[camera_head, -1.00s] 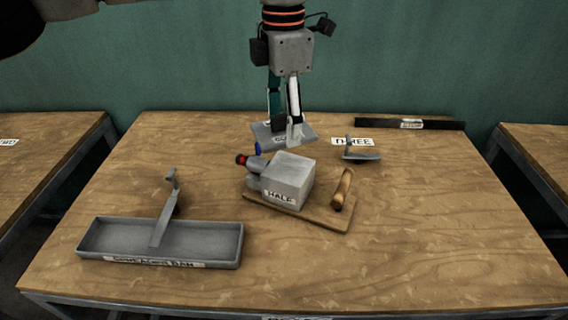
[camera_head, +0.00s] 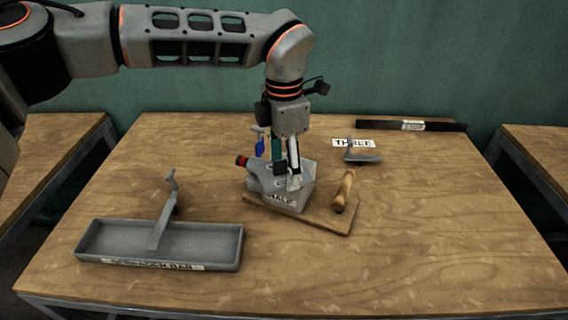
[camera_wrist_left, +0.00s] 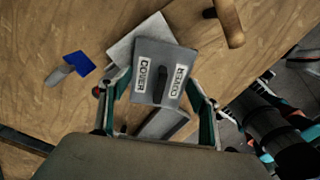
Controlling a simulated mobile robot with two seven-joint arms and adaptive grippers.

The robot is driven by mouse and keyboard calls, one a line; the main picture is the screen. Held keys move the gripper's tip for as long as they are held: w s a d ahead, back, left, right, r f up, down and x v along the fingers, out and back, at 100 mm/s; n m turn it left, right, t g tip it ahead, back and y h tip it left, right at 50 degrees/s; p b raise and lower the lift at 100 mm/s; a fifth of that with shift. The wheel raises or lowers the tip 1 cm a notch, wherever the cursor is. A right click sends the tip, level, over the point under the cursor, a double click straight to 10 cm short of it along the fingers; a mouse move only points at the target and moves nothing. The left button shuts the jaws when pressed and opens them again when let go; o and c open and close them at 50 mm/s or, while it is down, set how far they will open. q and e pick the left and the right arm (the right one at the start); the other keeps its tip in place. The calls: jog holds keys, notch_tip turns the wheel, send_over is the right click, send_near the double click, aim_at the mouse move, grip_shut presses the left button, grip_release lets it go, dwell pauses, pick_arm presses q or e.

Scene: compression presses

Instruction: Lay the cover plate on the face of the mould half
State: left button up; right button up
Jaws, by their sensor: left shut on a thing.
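My left gripper (camera_head: 285,180) is shut on the cover plate (camera_head: 265,176), a grey plate with white labels. In the left wrist view, the cover plate (camera_wrist_left: 160,58) lies between the fingers with its dark upright grip. The mould half (camera_head: 297,199), a pale grey block labelled HALF, sits directly under it on a wooden board (camera_head: 325,220). In the wrist view, a corner of the mould half (camera_wrist_left: 130,42) shows past the plate, which looks turned relative to it. I cannot tell whether plate and block touch.
A wooden handle (camera_head: 345,190) stands on the board's right, and a red-ended part (camera_head: 242,161) at its left. A blue-ended tool (camera_head: 260,147) lies behind. A grey tray (camera_head: 160,243) is front left, a small metal piece (camera_head: 362,156) back right. The front right table is clear.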

aim_at(284, 161)
pick_arm(q)
jog(key=o, duration=1.6)
jog(key=shift+f, duration=0.1)
notch_tip(284, 161, up, 12)
jog(key=shift+r+p, duration=0.15)
jog(key=shift+p, duration=0.2)
